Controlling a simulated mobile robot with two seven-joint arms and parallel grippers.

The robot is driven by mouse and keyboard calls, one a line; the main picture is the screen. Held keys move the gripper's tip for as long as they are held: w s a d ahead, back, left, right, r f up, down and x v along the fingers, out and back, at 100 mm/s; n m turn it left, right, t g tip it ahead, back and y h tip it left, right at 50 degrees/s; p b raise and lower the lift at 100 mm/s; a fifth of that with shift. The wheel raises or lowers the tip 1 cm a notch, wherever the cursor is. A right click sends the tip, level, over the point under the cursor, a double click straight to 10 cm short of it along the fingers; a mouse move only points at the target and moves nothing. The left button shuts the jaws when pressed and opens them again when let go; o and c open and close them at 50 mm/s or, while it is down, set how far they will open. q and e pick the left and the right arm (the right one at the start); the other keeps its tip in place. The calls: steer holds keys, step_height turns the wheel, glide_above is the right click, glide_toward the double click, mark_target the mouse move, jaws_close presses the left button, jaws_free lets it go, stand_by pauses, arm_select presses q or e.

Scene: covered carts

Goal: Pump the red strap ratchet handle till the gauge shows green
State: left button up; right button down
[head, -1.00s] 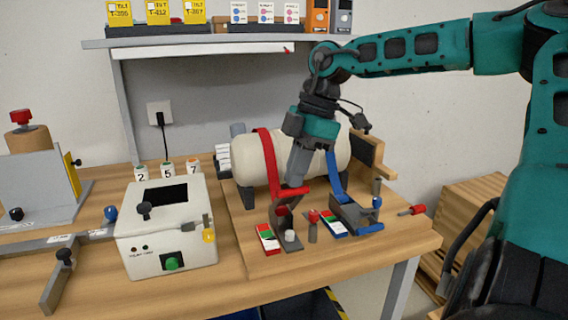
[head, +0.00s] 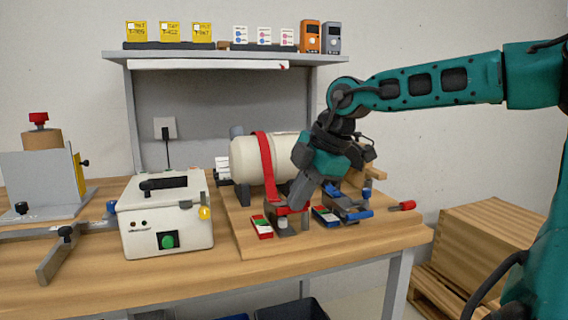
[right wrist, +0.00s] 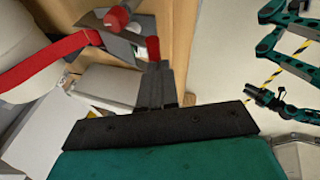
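The red strap (head: 266,165) runs over a cream cylinder (head: 245,160) down to the red strap ratchet (head: 285,228) on the wooden board. Its gauge (head: 261,227) lies just left of the ratchet, with red, green and white areas; its reading is too small to tell. My right gripper (head: 294,206) reaches down to the low red handle. In the right wrist view its fingers (right wrist: 154,66) look closed around the red handle (right wrist: 153,47), whose end shows past the fingertips. The red strap also shows there (right wrist: 45,66). My left gripper is in neither view.
A blue strap ratchet (head: 348,207) with its own gauge (head: 325,215) stands close to the right. A white box (head: 166,228) with a green button stands left. A shelf (head: 215,52) spans above the bench.

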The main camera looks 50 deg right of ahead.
arm_select(q)
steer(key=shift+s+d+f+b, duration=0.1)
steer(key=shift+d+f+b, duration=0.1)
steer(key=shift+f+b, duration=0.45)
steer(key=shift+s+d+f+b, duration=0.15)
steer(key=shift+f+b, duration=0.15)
steer(key=shift+b, duration=0.5)
arm_select(e)
steer(key=shift+s+a+f, duration=0.1)
steer(key=shift+s+f, duration=0.1)
steer(key=shift+f, duration=0.45)
steer(key=shift+s+a+f, duration=0.15)
steer(key=shift+s+f, duration=0.05)
steer(key=shift+f, duration=0.45)
steer(key=shift+s+a+f, duration=0.1)
steer(key=shift+s+f, duration=0.1)
steer(key=shift+f, duration=0.45)
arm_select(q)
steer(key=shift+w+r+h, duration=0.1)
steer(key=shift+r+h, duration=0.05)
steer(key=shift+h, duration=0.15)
